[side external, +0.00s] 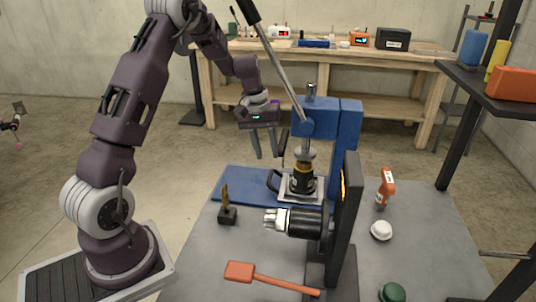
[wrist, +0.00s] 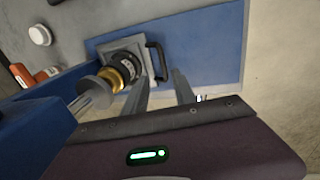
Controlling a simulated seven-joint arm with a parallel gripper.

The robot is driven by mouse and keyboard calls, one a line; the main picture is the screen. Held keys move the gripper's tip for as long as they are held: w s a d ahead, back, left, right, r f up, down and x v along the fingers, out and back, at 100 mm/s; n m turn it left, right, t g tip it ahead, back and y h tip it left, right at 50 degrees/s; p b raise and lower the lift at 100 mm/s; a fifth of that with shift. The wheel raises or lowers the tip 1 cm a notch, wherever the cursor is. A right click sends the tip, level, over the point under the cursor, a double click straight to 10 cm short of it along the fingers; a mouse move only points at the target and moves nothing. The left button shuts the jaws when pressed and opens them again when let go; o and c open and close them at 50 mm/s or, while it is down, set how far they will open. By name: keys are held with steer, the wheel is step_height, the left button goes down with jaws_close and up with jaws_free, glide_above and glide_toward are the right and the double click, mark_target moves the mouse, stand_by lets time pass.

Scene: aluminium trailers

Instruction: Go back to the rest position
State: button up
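My gripper (side external: 270,157) hangs in the air with its fingers pointing down, to the left of a blue arbor press (side external: 350,130). Its two fingers are apart with nothing between them. A black and brass cylindrical part (side external: 303,183) stands upright under the press ram on a metal plate with a black handle. In the wrist view this part (wrist: 125,70) is left of the fingers and apart from them.
The grey table (side external: 420,250) holds a motor-like unit (side external: 300,222) on a dark upright plate, an orange mallet (side external: 270,278), an orange bottle (side external: 386,188), a white cap (side external: 381,230) and a small brass piece on a black block (side external: 227,212). The press lever (side external: 275,60) slants close to my gripper.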

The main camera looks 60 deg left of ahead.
steer(key=s+d+r+m+t+y, duration=0.1)
steer(key=s+d+r+m, duration=0.6)
steer(key=s+d+r, duration=0.8)
steer(key=s+d+r+m+t, duration=0.1)
steer(key=s+d, duration=0.1)
steer(key=s, duration=0.4)
steer(key=s+d+r+m+t, duration=0.1)
steer(key=s+d+t, duration=0.1)
steer(key=s, duration=0.4)
steer(key=shift+d+y, duration=0.3)
steer(key=shift+d, duration=0.1)
